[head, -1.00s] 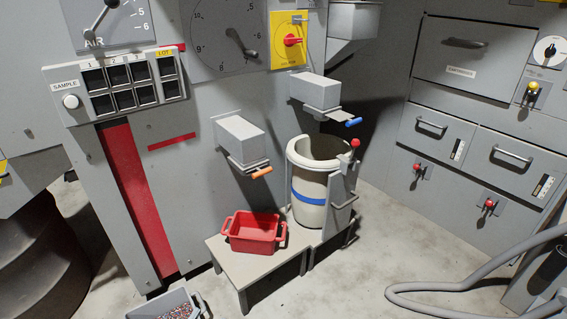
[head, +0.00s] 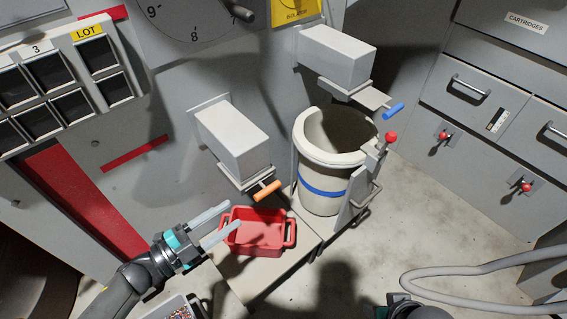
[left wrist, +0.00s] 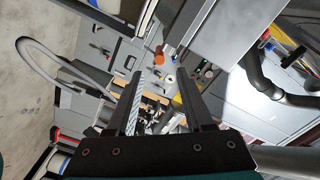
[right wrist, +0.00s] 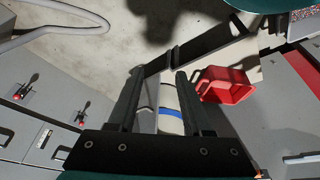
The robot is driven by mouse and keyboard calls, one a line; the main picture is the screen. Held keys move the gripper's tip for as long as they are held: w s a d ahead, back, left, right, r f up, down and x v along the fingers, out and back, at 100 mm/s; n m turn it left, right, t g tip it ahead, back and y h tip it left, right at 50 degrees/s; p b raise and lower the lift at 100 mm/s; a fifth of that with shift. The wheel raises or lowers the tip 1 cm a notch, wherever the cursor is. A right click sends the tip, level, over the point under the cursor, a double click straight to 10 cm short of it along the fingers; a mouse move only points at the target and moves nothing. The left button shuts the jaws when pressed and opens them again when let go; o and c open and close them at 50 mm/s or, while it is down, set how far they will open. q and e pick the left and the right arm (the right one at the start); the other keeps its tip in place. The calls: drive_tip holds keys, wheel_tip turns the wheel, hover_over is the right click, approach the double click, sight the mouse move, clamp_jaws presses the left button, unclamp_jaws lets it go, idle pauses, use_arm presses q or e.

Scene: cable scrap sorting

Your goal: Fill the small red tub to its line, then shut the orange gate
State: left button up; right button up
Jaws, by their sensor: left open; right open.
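The small red tub (head: 252,246) sits on a low grey stand below a grey chute box (head: 232,138). The tub looks empty inside; I cannot make out its line. The orange gate handle (head: 264,190) sticks out under the box, above the tub; I cannot tell whether that gate is open or shut. My left gripper (head: 233,216) is open and empty, its fingertips overlapping the tub's left side in the head view. My right gripper (right wrist: 160,72) is open and empty; the tub also shows in the right wrist view (right wrist: 224,92).
A cream bin with a blue band (head: 320,200) stands right of the tub, beneath a second box with a blue handle (head: 394,110). A red-knobbed lever (head: 391,137) is beside it. A grey hose (head: 450,272) lies at right. A tray of bits (head: 180,307) is at bottom left.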

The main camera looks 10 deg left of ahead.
sight(266, 192)
use_arm(q)
drive_tip(key=b+x, duration=0.3)
drive_tip(key=x, duration=0.7)
drive_tip(key=shift+w+d, duration=0.15)
drive_tip(key=shift+d, duration=0.2)
drive_tip(key=x, duration=0.2)
drive_tip(key=shift+w+d, duration=0.2)
drive_tip(key=shift+w, duration=0.05)
drive_tip(key=shift+b+x, duration=0.45)
drive_tip(key=shift+x, duration=0.3)
use_arm(e)
wheel_tip(266, 192, up, 5)
drive_tip(key=w+a+t+y, duration=0.1)
drive_tip(key=w+a+t, duration=0.1)
drive_tip(key=t, duration=0.1)
drive_tip(key=shift+a, duration=0.25)
drive_tip(key=shift+w, duration=0.15)
use_arm(q)
drive_tip(key=shift+c, duration=0.4)
clamp_jaws()
